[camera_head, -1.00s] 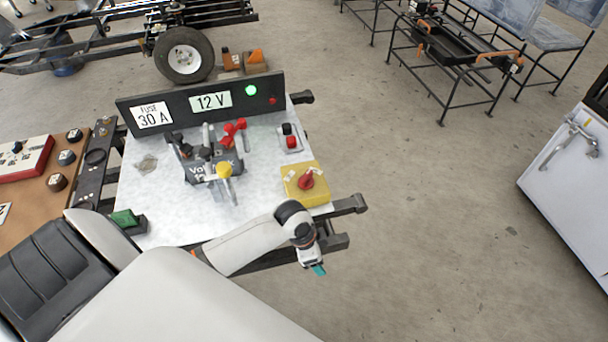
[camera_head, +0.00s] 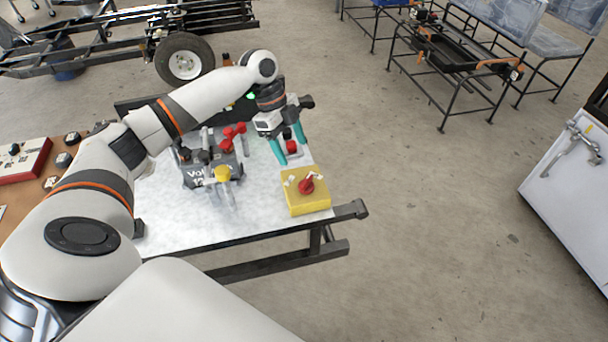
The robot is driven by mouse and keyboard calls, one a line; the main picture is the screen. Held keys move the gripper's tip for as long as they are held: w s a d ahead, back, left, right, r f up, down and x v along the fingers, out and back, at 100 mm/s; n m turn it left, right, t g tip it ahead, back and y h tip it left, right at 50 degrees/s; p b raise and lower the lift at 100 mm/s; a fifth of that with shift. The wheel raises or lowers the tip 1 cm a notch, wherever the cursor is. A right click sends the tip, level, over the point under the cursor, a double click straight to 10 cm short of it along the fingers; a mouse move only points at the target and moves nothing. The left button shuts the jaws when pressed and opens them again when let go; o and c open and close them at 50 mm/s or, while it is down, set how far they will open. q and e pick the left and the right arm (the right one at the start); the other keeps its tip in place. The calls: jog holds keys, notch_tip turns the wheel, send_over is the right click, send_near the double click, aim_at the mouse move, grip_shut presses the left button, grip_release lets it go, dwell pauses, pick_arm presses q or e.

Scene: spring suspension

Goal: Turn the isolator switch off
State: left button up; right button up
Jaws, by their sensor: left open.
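The isolator switch is a red rotary knob (camera_head: 307,185) on a yellow box (camera_head: 308,205) at the right front corner of the metal-topped bench (camera_head: 190,222). My left gripper (camera_head: 291,154) is open, its two teal fingers pointing down. It is above the bench, behind the yellow box in the view and apart from the knob. A small block with a red and a black button (camera_head: 292,148) shows between and behind the fingers. My right gripper is not in view.
My left arm hides much of the back panel. The floor right of the bench is clear.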

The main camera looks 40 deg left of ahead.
aim_at(306, 179)
pick_arm(q)
jog(key=x, duration=1)
jog(key=shift+w+f, duration=0.2)
jog(key=shift+w, duration=0.05)
jog(key=c, duration=1)
jog(key=shift+r+n+t+p, duration=0.3)
jog(key=shift+n+p, duration=0.2)
jog(key=shift+p, duration=0.5)
jog(key=n+t+y+p, duration=0.1)
jog(key=n+p, duration=0.3)
jog(key=p, duration=0.2)
jog(key=n+t+y+p, duration=0.1)
jog(key=n+p, duration=0.4)
jog(key=p, duration=0.1)
jog(key=n+t+y+p, duration=0.1)
jog(key=n+p, duration=0.3)
jog(key=p, duration=0.2)
jog(key=shift+s+d+n+t, duration=0.25)
jog(key=shift+d+n+t, duration=0.05)
jog(key=shift+n+t, duration=0.1)
jog(key=shift+f+n+y+p, duration=0.15)
jog(key=shift+n+y+p, duration=0.65)
jog(key=shift+n+p, duration=0.65)
jog(key=shift+n, duration=0.25)
